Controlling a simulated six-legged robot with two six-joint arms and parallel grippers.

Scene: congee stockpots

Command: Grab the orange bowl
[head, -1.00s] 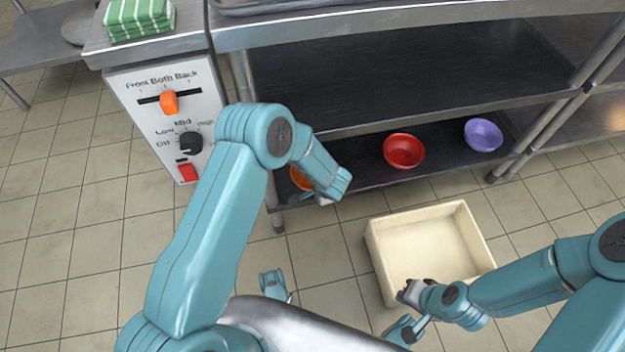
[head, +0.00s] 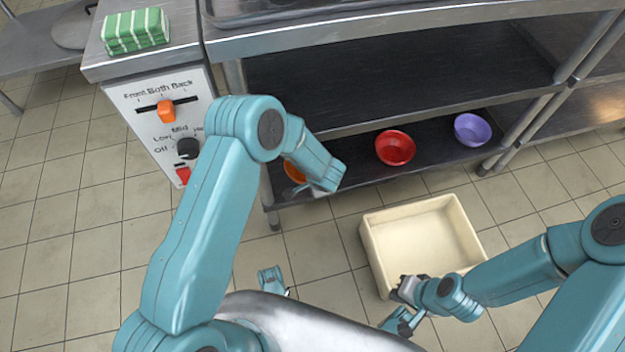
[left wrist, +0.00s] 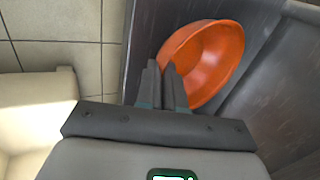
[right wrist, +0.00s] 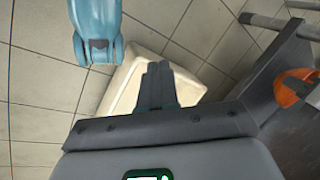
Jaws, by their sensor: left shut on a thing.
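The orange bowl (head: 293,171) is on the lower shelf at its left end, partly hidden behind my left arm in the head view. In the left wrist view the orange bowl (left wrist: 215,62) shows tilted in the picture, with its rim at my left gripper (left wrist: 163,66). The left gripper's fingers are close together and shut on the rim; in the head view they are mostly hidden by the arm. My right gripper (head: 405,290) is over the near left corner of the cream bin. Its fingers (right wrist: 158,68) are together and empty. The bowl also shows in the right wrist view (right wrist: 292,90).
A red bowl (head: 395,147) and a purple bowl (head: 472,129) stand further right on the lower shelf (head: 350,178). The open cream bin (head: 372,258) on the floor looks empty. An upper shelf (head: 400,75) lies above the bowls. A control panel (head: 150,135) stands to the left.

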